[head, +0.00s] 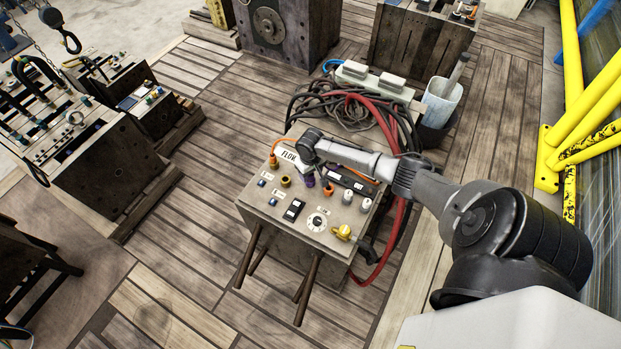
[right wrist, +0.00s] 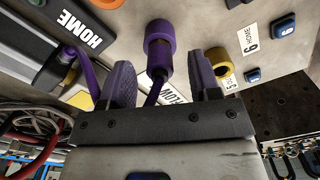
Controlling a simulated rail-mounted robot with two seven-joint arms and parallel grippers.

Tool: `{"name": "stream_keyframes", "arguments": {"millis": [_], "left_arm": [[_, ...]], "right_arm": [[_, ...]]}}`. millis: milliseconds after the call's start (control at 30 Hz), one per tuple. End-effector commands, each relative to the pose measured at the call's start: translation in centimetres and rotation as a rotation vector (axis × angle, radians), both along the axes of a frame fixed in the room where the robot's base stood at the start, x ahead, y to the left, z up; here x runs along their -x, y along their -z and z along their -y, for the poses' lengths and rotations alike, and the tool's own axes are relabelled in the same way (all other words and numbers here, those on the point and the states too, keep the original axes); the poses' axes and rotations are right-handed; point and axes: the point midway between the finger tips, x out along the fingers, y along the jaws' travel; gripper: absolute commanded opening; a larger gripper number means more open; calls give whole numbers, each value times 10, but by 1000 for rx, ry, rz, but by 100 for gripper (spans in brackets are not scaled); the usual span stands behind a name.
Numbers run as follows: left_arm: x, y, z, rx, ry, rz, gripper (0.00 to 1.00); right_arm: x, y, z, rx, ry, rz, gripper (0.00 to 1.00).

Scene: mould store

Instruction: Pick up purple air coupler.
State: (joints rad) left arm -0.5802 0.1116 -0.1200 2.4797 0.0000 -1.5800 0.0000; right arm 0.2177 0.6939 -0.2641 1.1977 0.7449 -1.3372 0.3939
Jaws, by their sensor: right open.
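The purple air coupler (right wrist: 159,42) stands out from the panel in the right wrist view, with a thin dark purple hose running from it toward my gripper. In the head view the coupler (head: 309,180) is a small purple spot just below my right gripper (head: 309,163), partly hidden. My right gripper (right wrist: 161,72) is open in the right wrist view, one finger on each side of the coupler's line. The coupler appears beyond the fingertips, and nothing is held. My left gripper is out of view.
The grey panel (head: 265,203) carries an orange coupler (head: 273,160), a yellow port (right wrist: 222,70), buttons, a dial (head: 317,222) and a yellow fitting (head: 342,232). Black and red hoses (head: 366,105) pile behind it. Yellow rails (head: 590,110) stand at right.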

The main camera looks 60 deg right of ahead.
Motion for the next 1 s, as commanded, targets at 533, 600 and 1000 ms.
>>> {"name": "stream_keyframes", "arguments": {"millis": [533, 600, 1000], "left_arm": [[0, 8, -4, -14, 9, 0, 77], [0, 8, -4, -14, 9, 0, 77], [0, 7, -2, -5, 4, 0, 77]], "right_arm": [[0, 19, 0, 0, 0, 0, 51], [0, 19, 0, 1, 0, 0, 44], [0, 19, 0, 1, 0, 0, 6]]}}
